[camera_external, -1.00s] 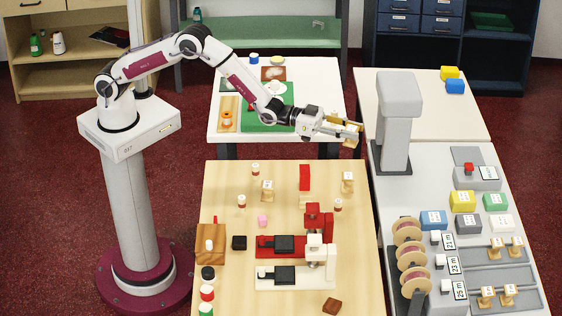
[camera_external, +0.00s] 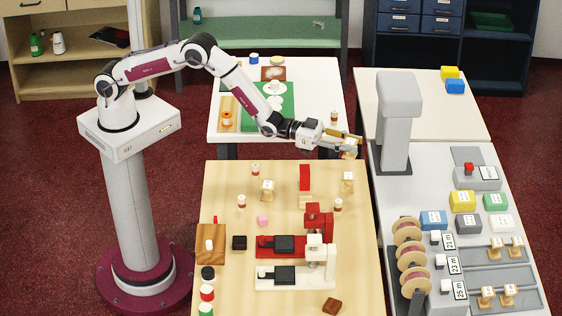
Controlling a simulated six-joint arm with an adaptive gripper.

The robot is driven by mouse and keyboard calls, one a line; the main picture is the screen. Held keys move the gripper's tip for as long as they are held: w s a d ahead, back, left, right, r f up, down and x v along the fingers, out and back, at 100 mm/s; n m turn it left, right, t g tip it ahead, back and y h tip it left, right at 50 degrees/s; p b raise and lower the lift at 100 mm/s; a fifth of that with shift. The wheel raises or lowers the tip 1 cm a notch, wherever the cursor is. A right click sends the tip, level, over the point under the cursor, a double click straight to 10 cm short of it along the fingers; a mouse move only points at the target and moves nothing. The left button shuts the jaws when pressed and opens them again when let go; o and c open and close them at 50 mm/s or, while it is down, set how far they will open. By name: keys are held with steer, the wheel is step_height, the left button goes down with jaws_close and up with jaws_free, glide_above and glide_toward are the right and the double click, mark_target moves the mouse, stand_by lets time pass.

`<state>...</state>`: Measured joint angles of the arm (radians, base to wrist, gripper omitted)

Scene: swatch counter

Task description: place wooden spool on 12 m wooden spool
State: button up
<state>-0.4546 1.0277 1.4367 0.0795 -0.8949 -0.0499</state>
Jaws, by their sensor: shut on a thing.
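My gripper (camera_external: 347,143) is shut on a tan wooden spool (camera_external: 349,155), partly hidden by the fingers. It is held in the air near the back right of the wooden table. In the picture, a standing wooden spool (camera_external: 348,182) with a pale label lies just below it; the height between them is hard to judge. Another labelled wooden spool (camera_external: 267,189) stands farther left on the table. The marks on both labels are too small to read, so I cannot tell which one is 12 m.
A red block (camera_external: 305,177) stands between the two spools. Several small white-and-red bobbins stand around, one at the right (camera_external: 338,205). Red and white machines (camera_external: 283,245) fill the table's front. A grey column (camera_external: 396,130) rises to the right of my gripper.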

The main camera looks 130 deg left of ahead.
steer(key=shift+f, duration=1.9)
steer(key=shift+f, duration=0.1)
steer(key=shift+f, duration=1.8)
steer(key=shift+f, duration=0.15)
steer(key=o, duration=1.1)
steer(key=shift+c, duration=0.2)
steer(key=shift+o, duration=0.2)
steer(key=shift+r, duration=0.2)
steer(key=v, duration=1.2)
